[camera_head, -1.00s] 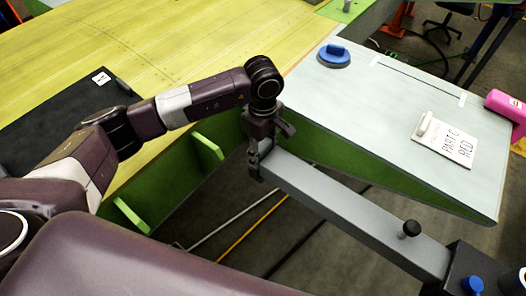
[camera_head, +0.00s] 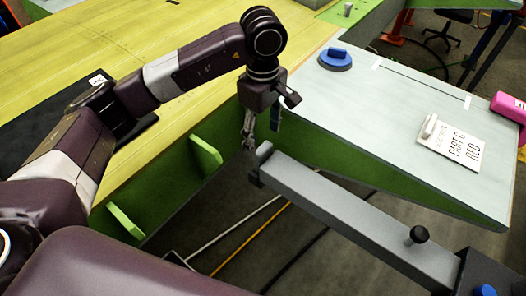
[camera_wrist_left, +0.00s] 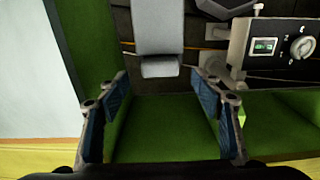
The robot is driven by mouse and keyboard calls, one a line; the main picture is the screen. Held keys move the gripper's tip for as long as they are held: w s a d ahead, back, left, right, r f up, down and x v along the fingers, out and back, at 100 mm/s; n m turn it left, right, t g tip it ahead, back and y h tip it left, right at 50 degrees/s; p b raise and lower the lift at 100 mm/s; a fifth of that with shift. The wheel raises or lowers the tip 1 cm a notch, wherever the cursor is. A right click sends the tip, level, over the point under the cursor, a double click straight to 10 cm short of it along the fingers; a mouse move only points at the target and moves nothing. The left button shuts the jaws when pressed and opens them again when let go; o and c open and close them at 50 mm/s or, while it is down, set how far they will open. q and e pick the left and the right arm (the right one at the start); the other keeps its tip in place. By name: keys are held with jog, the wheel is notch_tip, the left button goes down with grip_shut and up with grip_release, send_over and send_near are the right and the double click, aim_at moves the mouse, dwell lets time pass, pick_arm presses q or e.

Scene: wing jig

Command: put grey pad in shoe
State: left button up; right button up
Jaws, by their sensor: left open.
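My left gripper (camera_head: 261,138) is open, just above and left of the near end of a long grey beam. In the left wrist view its blue-lined fingers (camera_wrist_left: 160,78) stand wide apart with nothing between them. The dark end bracket (camera_head: 259,166) on the beam looks like the shoe. In the wrist view a light grey block (camera_wrist_left: 160,67) sits at the beam's end, beyond the fingertips and apart from them. It looks like the grey pad, but I cannot tell how it is seated. My right gripper is not in view.
The grey beam (camera_head: 350,213) carries a black knob (camera_head: 419,234). A pale panel (camera_head: 370,110) holds a blue disc (camera_head: 335,58) and a "PART C RED" card (camera_head: 460,148). Green ribs (camera_head: 206,151) edge the yellow wing surface (camera_head: 150,45). A dial box (camera_wrist_left: 280,48) is at right in the wrist view.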

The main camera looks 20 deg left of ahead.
pick_arm(q)
jog(key=shift+r, duration=1.5)
jog(key=shift+d+f, duration=0.1)
